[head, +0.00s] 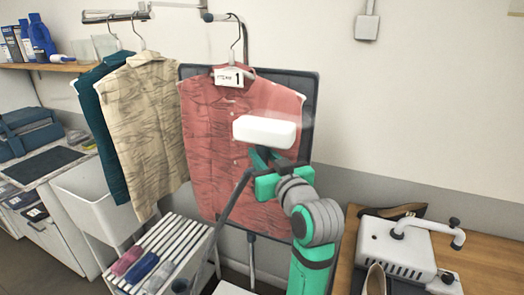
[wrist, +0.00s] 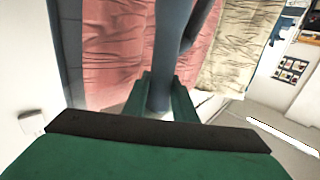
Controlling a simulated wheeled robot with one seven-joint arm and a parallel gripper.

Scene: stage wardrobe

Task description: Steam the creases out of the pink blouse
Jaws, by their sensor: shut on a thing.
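The pink blouse (head: 212,150) hangs on a hanger with a white tag marked 1, in front of a dark board (head: 309,95). Dark crease lines cover much of its visible front, most clearly on the left side. My gripper (head: 262,160) is shut on the handle of a steamer with a white head (head: 265,131). The head is in front of the blouse's right half and hides part of it; faint steam shows around it. I cannot tell if it touches the cloth. In the wrist view the grey handle (wrist: 164,85) stands between my fingers, with the blouse (wrist: 115,55) behind.
A creased beige shirt (head: 143,120) and a dark teal garment (head: 112,160) hang close on the left. A slatted rack (head: 175,240) stands below them. At right, a wooden table (head: 485,262) holds a white device (head: 395,250) and shoes.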

